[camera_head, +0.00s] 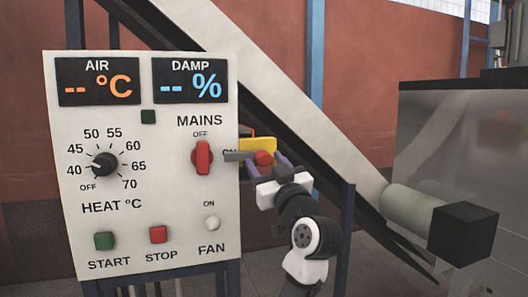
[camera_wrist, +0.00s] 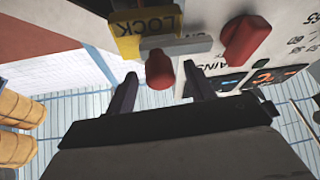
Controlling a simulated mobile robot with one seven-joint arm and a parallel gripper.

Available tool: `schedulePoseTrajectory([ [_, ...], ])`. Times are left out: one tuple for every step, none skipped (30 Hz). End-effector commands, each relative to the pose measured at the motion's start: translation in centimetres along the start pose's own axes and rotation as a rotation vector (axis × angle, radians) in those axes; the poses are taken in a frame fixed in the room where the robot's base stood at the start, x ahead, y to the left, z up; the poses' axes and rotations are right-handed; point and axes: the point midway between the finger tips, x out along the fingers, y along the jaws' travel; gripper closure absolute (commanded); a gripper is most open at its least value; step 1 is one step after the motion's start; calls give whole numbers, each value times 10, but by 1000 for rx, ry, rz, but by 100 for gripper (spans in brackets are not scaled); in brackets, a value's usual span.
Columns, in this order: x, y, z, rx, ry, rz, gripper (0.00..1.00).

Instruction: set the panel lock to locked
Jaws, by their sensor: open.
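The panel lock is a yellow plate marked LOCK (camera_wrist: 128,46) at the right edge of the control panel. It also shows in the head view (camera_head: 262,143). A grey bar (camera_head: 238,156) runs left from it over the panel's edge and covers part of the ON label. A red knob (camera_head: 263,157) sits at the bar's right part; the wrist view shows it too (camera_wrist: 159,72). My gripper (camera_head: 261,161) is open. In the wrist view its two fingers (camera_wrist: 160,80) stand either side of the red knob, with gaps visible. I cannot tell whether they reach around it.
The white panel (camera_head: 140,195) has a red MAINS switch (camera_head: 202,157) with its handle upright at OFF, close left of the bar. A slanted chute (camera_head: 285,100) passes behind my arm.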

Motion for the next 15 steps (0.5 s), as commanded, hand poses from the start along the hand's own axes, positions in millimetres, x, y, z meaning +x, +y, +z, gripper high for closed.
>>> schedulePoseTrajectory([
  [7, 0, -2, 1, -1, -1, 47],
  [10, 1, -2, 0, 0, 0, 47],
  [13, 1, -2, 0, 0, 1, 47],
  [14, 1, -2, 0, 1, 1, 47],
  [16, 1, -1, 0, 1, 1, 47],
  [17, 0, -1, 0, 1, 1, 47],
  [18, 0, 0, 0, 0, 1, 47],
  [18, 0, 0, 0, 0, 1, 47],
  [18, 0, 0, 0, 0, 1, 47],
  [18, 0, 0, 0, 0, 1, 47],
  [18, 0, 0, 0, 0, 1, 47],
  [18, 0, 0, -1, 0, 1, 47],
  [18, 0, 0, -1, 0, 1, 47],
  [18, 0, 0, -1, 0, 1, 47],
  [18, 0, 0, -1, 0, 1, 48],
])
